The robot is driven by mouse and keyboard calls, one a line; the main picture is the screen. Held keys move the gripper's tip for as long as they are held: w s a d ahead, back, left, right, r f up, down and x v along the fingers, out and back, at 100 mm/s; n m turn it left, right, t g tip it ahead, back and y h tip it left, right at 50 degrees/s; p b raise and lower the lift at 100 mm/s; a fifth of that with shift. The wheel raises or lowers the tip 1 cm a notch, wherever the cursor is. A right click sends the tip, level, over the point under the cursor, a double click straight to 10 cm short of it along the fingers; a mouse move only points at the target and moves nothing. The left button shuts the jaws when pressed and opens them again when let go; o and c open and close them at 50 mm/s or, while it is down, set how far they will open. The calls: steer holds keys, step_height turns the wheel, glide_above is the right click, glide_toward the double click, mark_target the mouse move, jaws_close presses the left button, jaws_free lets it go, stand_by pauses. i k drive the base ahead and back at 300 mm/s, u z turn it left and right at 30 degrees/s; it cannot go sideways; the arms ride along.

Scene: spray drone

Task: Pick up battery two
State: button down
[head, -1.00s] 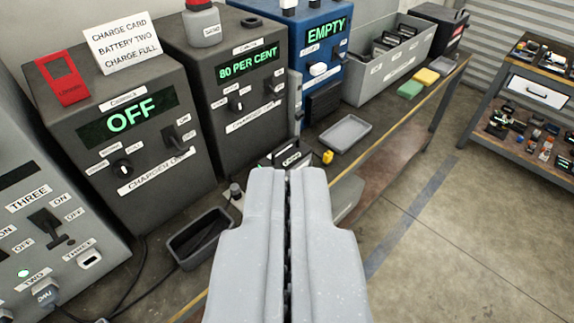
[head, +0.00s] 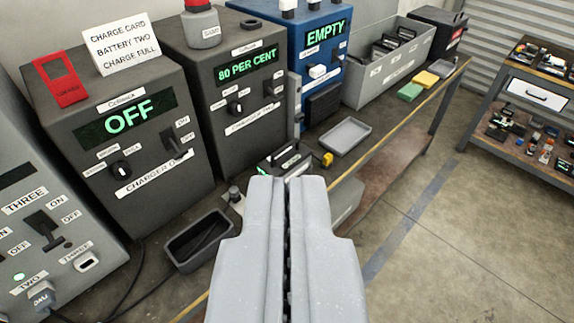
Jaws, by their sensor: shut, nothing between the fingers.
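My gripper (head: 288,182) is shut and empty, pointing away from me over the bench. Just beyond its tips is a black block with green marks (head: 284,157), partly hidden by the gripper; I cannot tell if it is battery two. A white card (head: 124,45) on the left dark charger reads "CHARGE CARD BATTERY TWO CHARGE FULL". That charger (head: 150,210) shows OFF. The charger beside it (head: 190,50) shows 80 PER CENT, and the blue one (head: 290,35) shows EMPTY. Several black blocks (head: 397,47) stand in a grey bin (head: 372,92); their labels are too small to read.
A grey tray (head: 345,137) and a yellow item (head: 326,159) lie near the block. A dark open tray (head: 182,262) is left of my gripper. Green (head: 410,91) and yellow (head: 426,79) sponges lie near the bench edge. Open floor (head: 460,240) is at right.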

mark_target(293, 158)
steer(key=u, duration=0.55)
steer(key=k, duration=0.25)
steer(key=z, duration=1.05)
steer(key=i, duration=1.3)
steer(key=u, duration=0.6)
steer(key=i, duration=0.45)
steer(key=u, duration=0.3)
